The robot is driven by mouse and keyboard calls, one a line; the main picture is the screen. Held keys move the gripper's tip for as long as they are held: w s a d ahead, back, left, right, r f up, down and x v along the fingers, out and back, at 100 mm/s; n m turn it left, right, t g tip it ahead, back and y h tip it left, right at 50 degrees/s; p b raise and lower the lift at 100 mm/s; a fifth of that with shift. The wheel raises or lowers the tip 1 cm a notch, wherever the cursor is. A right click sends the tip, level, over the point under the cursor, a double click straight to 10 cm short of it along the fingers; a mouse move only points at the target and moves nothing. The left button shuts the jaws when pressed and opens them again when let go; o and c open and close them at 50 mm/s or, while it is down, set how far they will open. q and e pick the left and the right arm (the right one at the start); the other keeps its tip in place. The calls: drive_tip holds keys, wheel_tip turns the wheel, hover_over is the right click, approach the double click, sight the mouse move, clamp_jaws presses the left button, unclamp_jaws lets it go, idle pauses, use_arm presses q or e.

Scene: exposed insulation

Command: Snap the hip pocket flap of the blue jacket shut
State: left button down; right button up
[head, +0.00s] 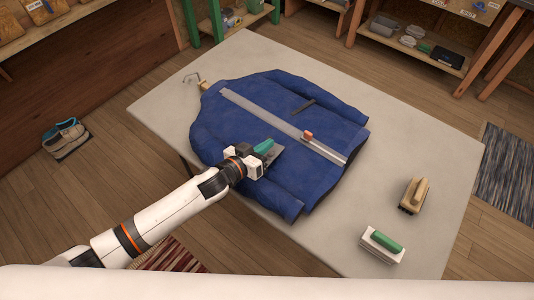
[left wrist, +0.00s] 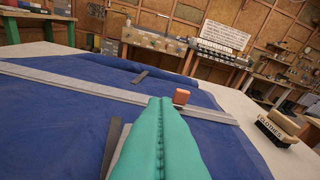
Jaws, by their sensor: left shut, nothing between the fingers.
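The blue jacket (head: 225,120) lies flat on the pale table, and it also fills the lower left wrist view (left wrist: 50,125). A grey band (head: 270,117) runs along its front, with a small orange piece (head: 308,136) near one end. My left gripper (head: 265,146) is over the near side of the jacket, its teal fingers (left wrist: 160,140) shut and empty. A grey patch, perhaps the hip pocket flap (head: 278,153), shows beside the fingers and is partly hidden by them. I cannot tell whether it is snapped. My right gripper is not in view.
The table (head: 430,140) has free room to the right of the jacket. A wooden-handled brush (head: 414,194) and a white block with a green handle (head: 382,244) stand there. A dark strip (head: 304,106) lies on the jacket's far side. A metal hook (head: 192,77) is near the collar.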

sight(269, 154)
use_arm(q)
drive_tip(key=shift+s+d+f, duration=0.15)
drive_tip(key=shift+s+f, duration=0.1)
drive_tip(key=shift+f, duration=0.65)
drive_tip(key=shift+s+d+f, duration=0.1)
drive_tip(key=shift+s+f, duration=0.1)
drive_tip(key=shift+f, duration=0.7)
